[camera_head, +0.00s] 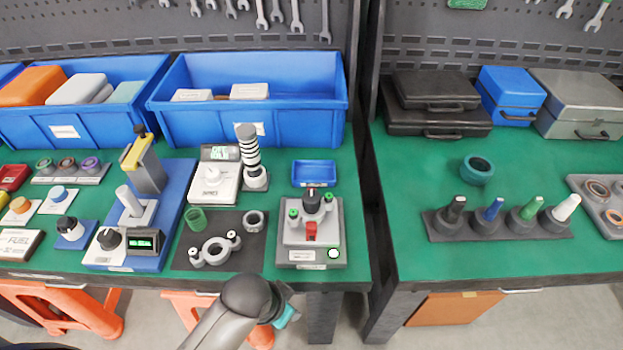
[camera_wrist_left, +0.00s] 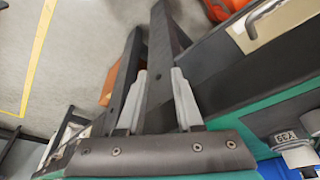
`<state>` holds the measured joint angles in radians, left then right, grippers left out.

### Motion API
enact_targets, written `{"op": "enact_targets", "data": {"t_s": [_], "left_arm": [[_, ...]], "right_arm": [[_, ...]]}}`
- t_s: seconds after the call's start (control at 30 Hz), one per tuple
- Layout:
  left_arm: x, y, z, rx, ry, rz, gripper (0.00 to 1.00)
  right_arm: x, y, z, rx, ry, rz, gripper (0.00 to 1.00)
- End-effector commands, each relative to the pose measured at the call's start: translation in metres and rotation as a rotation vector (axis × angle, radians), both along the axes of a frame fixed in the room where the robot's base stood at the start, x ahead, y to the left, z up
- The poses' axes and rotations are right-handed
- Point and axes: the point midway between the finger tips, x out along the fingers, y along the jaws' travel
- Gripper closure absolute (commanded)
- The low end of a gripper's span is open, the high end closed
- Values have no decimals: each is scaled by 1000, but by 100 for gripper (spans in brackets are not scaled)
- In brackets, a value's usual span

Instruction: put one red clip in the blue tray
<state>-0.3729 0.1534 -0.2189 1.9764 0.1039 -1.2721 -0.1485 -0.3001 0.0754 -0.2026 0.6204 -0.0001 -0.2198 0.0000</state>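The small blue tray (camera_head: 314,170) sits on the green bench top and looks empty. Just in front of it stands a grey test fixture (camera_head: 288,245) with green knobs and a black knob. A red part (camera_head: 311,231), which looks like the red clip, is upright at its middle; I cannot tell how it is held. My left gripper (camera_wrist_left: 160,72) is open and empty in the left wrist view, with its two grey fingers apart. In the head view the left wrist is in front of the bench edge, and its fingertips are hidden. My right gripper is not in view.
Large blue bins (camera_head: 310,118) stand behind the small tray. A dark mat (camera_head: 180,262) with a grey clamp lies left of the fixture. A gap separates this bench from the right one, where a dark rack (camera_head: 437,233) holds several coloured pointed tools.

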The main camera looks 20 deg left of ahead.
Motion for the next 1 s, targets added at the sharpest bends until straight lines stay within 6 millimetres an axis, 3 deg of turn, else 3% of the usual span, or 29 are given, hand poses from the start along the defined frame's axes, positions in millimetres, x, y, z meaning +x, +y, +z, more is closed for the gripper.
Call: {"op": "enact_targets", "data": {"t_s": [0.03, 0.33, 0.43, 0.77, 1.0], "left_arm": [[2, -2, 19, -4, -13, -14, 65], [-1, -12, 95, -14, -56, -94, 65], [6, -25, 129, -18, -96, -219, 65], [42, -76, 158, 22, -190, -776, 65], [69, -95, 182, 140, -241, -1325, 65]], "right_arm": [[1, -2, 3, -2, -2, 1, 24], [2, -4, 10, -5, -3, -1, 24], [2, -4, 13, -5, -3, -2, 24], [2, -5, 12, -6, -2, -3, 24], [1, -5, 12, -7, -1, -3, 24]]}}
